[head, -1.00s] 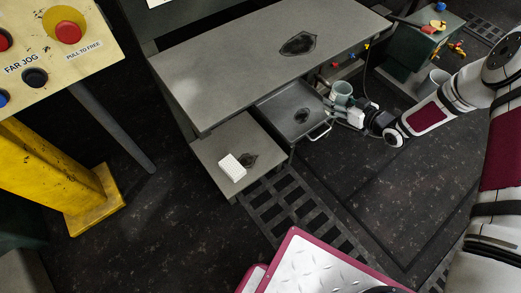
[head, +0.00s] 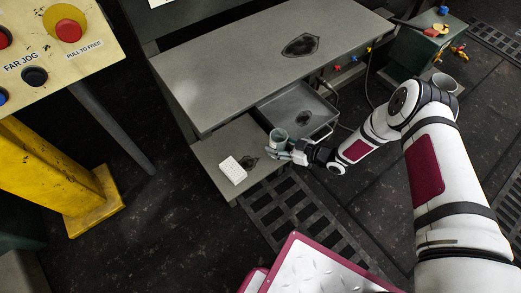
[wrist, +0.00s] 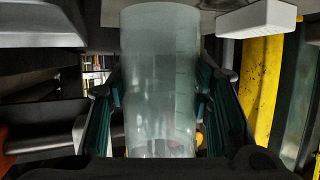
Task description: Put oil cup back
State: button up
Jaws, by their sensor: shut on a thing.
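The oil cup (head: 278,138) is a pale green-grey, see-through cup and looks upright in the head view. My gripper (head: 284,154) is shut on it from the right. In the wrist view the cup (wrist: 160,75) fills the middle, with a dark green finger pad on either side. The cup is over the right part of the low grey shelf (head: 213,153), in front of the pulled-out drawer (head: 290,101). I cannot tell whether its base touches the shelf. A dark stain (head: 248,164) marks the shelf just left of the cup.
A white block (head: 232,170) lies on the low shelf left of the stain. The large grey worktop (head: 250,65) overhangs the shelf and drawer. The drawer holds only a dark stain. A pale bucket (head: 444,83) stands on the floor at right.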

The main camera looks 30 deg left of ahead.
jog(key=a, duration=0.1)
jog(key=s+a+b, duration=0.1)
jog(key=a, duration=0.3)
jog(key=shift+s+f, duration=0.25)
jog(key=shift+s, duration=0.15)
jog(key=shift+s+a+f+b, duration=0.1)
jog(key=shift+a+f+b, duration=0.2)
jog(key=shift+f+b, duration=0.5)
jog(key=shift+s+a+f+b, duration=0.1)
jog(key=shift+a+f+b, duration=0.15)
jog(key=shift+f+b, duration=0.5)
jog(key=shift+f, duration=0.35)
jog(key=o, duration=1.5)
jog(key=shift+c, duration=0.2)
jog(key=shift+d+r+p, duration=0.2)
jog(key=shift+p, duration=0.1)
jog(key=p+v, duration=0.4)
jog(key=v, duration=0.7)
jog(key=shift+d, duration=0.3)
jog(key=shift+r, duration=0.15)
